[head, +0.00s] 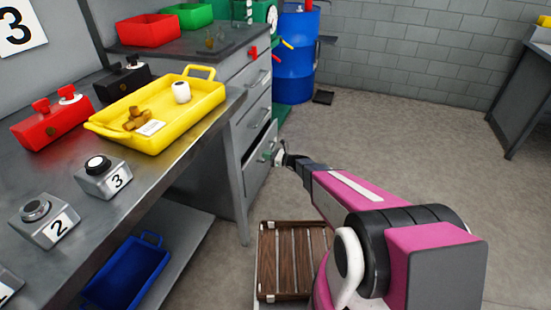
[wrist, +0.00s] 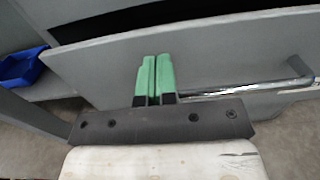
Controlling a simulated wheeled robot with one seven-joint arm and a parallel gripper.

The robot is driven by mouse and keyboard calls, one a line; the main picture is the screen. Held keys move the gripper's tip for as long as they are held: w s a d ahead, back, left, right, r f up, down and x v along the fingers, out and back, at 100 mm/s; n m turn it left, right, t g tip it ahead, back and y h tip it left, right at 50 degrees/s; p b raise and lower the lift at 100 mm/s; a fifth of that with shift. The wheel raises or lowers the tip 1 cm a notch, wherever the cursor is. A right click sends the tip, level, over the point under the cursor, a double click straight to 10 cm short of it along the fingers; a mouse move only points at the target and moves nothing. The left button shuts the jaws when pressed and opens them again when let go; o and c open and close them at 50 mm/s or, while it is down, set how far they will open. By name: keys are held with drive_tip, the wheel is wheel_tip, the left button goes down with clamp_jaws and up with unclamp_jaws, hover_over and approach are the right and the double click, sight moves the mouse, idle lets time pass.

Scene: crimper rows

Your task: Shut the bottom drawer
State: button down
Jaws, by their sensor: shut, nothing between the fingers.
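The bottom drawer (head: 259,167) of the grey cabinet stands partly open, its front standing out from the cabinet face. In the wrist view its pale grey front (wrist: 100,68) crosses the picture, with a dark gap above it. Its metal bar handle (wrist: 298,68) is at the right. My gripper (head: 268,157) is at the drawer front. In the wrist view its green fingers (wrist: 156,62) are shut together, empty, in front of the panel and left of the handle's right end. I cannot tell whether they touch the panel.
The drawers above (head: 257,80) look shut. A workbench (head: 190,140) with a yellow tray (head: 160,137) stands at the left. A blue bin (head: 128,270) is beneath it. A wooden slatted crate (head: 262,255) is low in front.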

sight(257, 152)
drive_tip(key=shift+x, duration=1.45)
drive_tip(key=shift+x, duration=2.3)
